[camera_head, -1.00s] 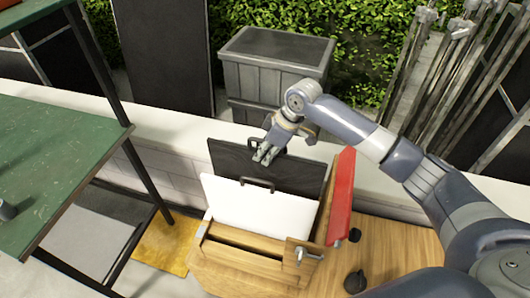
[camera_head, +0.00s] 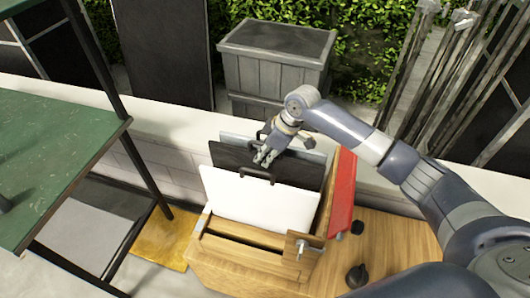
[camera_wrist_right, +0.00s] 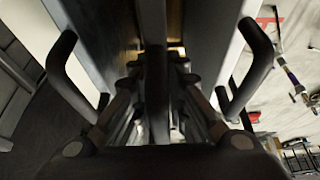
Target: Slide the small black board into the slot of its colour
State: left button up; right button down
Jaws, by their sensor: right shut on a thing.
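The black board (camera_head: 228,157) stands upright between the white board (camera_head: 250,200) in front and a grey board (camera_head: 232,136) behind. My right gripper (camera_head: 262,160) is shut at the black board's top edge, over the wooden box (camera_head: 240,262). In the right wrist view, a dark bar (camera_wrist_right: 156,85) lies between the fingers, with a dark handle (camera_wrist_right: 70,75) on the left and another (camera_wrist_right: 250,75) on the right. The black board's lower edge and its slot are hidden behind the white board. My left gripper is not in view.
A red panel (camera_head: 342,192) stands at the box's right side. A black knob (camera_head: 356,275) lies on the wooden top (camera_head: 395,250). A green table (camera_head: 50,160) is at the left, and a low white wall (camera_head: 160,130) runs behind. A grey bin (camera_head: 275,75) stands beyond.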

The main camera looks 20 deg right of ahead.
jog(key=shift+f+b, duration=0.35)
jog(key=shift+f, duration=1.2)
jog(key=c, duration=1.5)
grip_release()
jog(key=shift+c, duration=0.2)
jog(key=v, duration=1.2)
jog(key=shift+s+f, duration=0.1)
